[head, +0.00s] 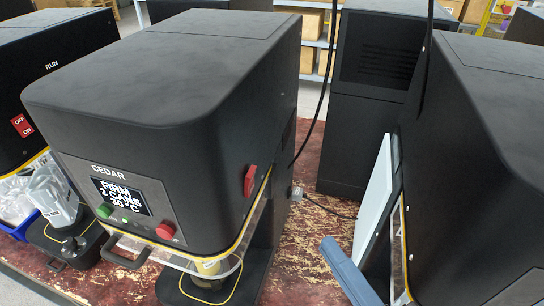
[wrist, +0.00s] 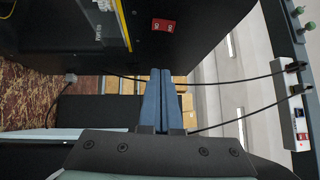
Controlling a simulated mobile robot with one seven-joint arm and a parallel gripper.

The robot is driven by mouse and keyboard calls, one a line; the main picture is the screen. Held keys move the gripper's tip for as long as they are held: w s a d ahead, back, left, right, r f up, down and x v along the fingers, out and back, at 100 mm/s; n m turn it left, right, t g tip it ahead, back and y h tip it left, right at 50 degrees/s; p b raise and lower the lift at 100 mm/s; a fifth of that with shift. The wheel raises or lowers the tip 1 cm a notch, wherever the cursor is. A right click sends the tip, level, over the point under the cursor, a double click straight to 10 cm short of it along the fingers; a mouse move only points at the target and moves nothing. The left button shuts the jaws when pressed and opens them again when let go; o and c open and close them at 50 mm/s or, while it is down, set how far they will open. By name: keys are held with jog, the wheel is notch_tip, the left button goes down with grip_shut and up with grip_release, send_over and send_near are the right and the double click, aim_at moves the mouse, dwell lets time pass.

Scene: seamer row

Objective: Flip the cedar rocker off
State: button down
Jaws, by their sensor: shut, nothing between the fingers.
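The black machine labelled CEDAR (head: 180,90) stands left of my gripper in the head view. Its red rocker (head: 250,180) is on its right side, seen very obliquely, above the yellow trim. The rocker (wrist: 163,25) shows at the top middle of the sideways wrist view, with small white lettering at both ends. I cannot tell which end is pressed in. My blue-grey gripper (head: 328,243) is right of and lower than the rocker in the head view. In the wrist view my gripper (wrist: 160,71) has its fingers together, empty and apart from the rocker.
The CEDAR display (head: 121,197) is lit. Another black machine (head: 475,150) stands close on the right, with a pale panel (head: 374,195) beside it. A left machine has its own red rocker (head: 22,126). Cables and a white socket strip (wrist: 300,125) show behind.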

aim_at(251, 182)
jog(key=shift+s+d+r, duration=0.15)
jog(key=shift+s+r, duration=0.3)
jog(key=shift+w+p, duration=0.1)
jog(key=shift+p, duration=0.2)
jog(key=shift+w+a+r+p, duration=0.25)
jog(key=shift+w+a+p, duration=0.65)
jog(key=shift+w+a, duration=0.65)
jog(key=shift+w+a+r+p, duration=0.2)
jog(key=shift+w+a+p, duration=0.65)
jog(key=shift+w+a, duration=0.7)
jog(key=shift+w+a+r+p, duration=0.25)
jog(key=shift+w+a+p, duration=0.75)
jog(key=shift+w, duration=0.9)
